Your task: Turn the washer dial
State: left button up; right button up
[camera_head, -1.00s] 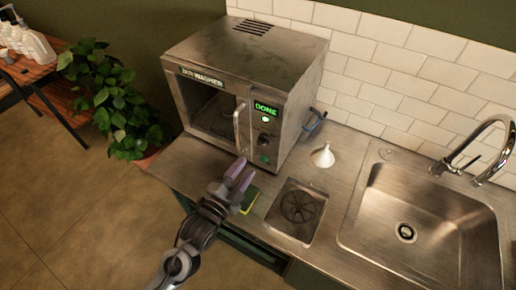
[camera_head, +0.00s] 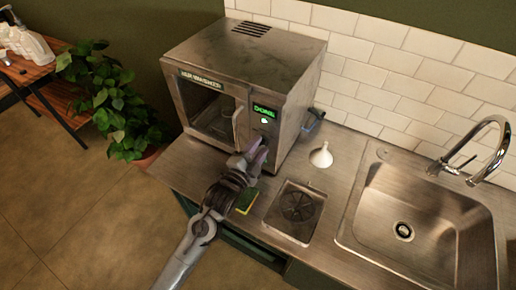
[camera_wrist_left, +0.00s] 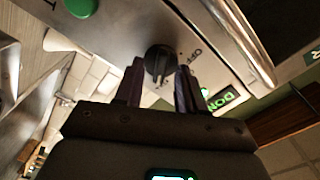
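The washer (camera_head: 240,75) is a steel box with a glass door, standing on the counter, with a lit green display (camera_head: 265,111). Its black dial (camera_wrist_left: 158,60) shows in the left wrist view on the steel panel, near an "OFF" mark; in the head view my gripper hides it. My left gripper (camera_head: 257,147) is at the washer's front panel. In the left wrist view its fingers (camera_wrist_left: 160,78) are apart, one on each side of the dial. I cannot tell whether they touch it. My right gripper is not in view.
A green button (camera_wrist_left: 82,7) is on the panel near the dial. The door handle (camera_head: 236,126) is left of my gripper. A yellow-green sponge (camera_head: 247,201) lies below it. A white funnel (camera_head: 321,156), a drain tray (camera_head: 295,211) and a sink (camera_head: 420,215) are to the right.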

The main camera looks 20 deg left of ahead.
pick_arm(q)
jog(key=shift+c, duration=0.4)
grip_shut()
jog(key=n+p, duration=0.1)
jog(key=n, duration=0.1)
jog(key=n+p, duration=0.1)
jog(key=p, duration=0.1)
jog(key=shift+r+n, duration=0.2)
jog(key=shift+n, duration=0.2)
jog(key=shift+a+f+n+p, duration=0.1)
jog(key=shift+n+p, duration=1.35)
jog(key=shift+n, duration=1.9)
jog(key=shift+a+f+n+p, duration=0.15)
jog(key=shift+n+p, duration=1.35)
jog(key=shift+n, duration=1.8)
jog(key=shift+a+r+n+p, duration=0.1)
jog(key=shift+n+p, duration=1.35)
jog(key=shift+n, duration=1.9)
